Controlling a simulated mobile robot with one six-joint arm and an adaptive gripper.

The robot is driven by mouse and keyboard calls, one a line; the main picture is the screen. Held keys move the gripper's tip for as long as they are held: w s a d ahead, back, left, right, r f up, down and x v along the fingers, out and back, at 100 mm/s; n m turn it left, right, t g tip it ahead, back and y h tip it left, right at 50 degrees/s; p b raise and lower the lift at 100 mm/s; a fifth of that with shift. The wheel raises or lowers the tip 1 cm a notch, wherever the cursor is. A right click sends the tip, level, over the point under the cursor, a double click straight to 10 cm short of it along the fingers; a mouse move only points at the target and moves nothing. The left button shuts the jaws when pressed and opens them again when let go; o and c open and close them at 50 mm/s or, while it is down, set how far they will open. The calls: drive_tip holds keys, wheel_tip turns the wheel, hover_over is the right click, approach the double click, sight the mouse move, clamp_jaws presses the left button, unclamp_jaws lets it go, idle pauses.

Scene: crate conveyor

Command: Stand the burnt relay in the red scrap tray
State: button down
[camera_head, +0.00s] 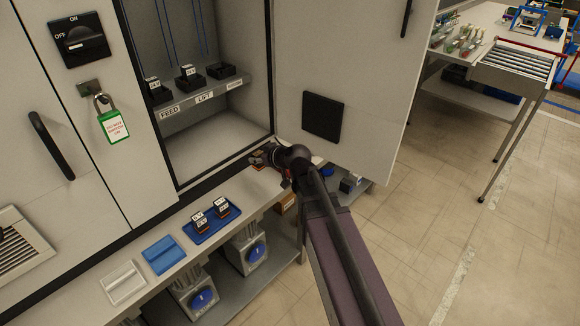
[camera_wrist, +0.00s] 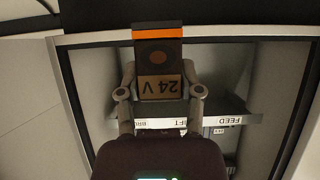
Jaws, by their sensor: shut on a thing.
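My gripper (camera_wrist: 162,95) is shut on a dark relay (camera_wrist: 158,62) in the wrist view. The relay has an orange band at one end, a brown scorch-like round spot and an upside-down 24V label. In the head view my gripper (camera_head: 270,160) is by the cabinet's lower right corner, over the far end of the bench ledge. The relay is small and partly covered there. I cannot make out the red scrap tray clearly; a small reddish patch shows by the gripper, and my arm hides the area around it.
The open cabinet has a shelf (camera_head: 205,97) with relays at FEED and LIFT and an empty-looking black socket (camera_head: 221,71). The cabinet door (camera_head: 365,70) stands open at right.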

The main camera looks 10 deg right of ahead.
drive_tip(key=w+d+f+b, duration=0.1)
drive_tip(key=w+d, duration=0.1)
drive_tip(key=w+d+f+b, duration=0.1)
drive_tip(key=d+f+b, duration=0.1)
drive_tip(key=d, duration=0.1)
drive_tip(key=w+d+f+b, duration=0.2)
drive_tip(key=shift+w+d, duration=0.25)
drive_tip(key=shift+w, duration=0.05)
drive_tip(key=shift+w+d+f, duration=0.1)
drive_tip(key=shift+w+d, duration=0.1)
drive_tip(key=shift+d, duration=0.15)
drive_tip(key=shift+w+d+f+b, duration=0.95)
drive_tip(key=shift+d+b, duration=0.15)
drive_tip(key=shift+d, duration=0.05)
drive_tip(key=shift+w+d+f+b, duration=0.25)
drive_tip(key=shift+d+f+b, duration=0.2)
drive_tip(key=shift+f, duration=0.1)
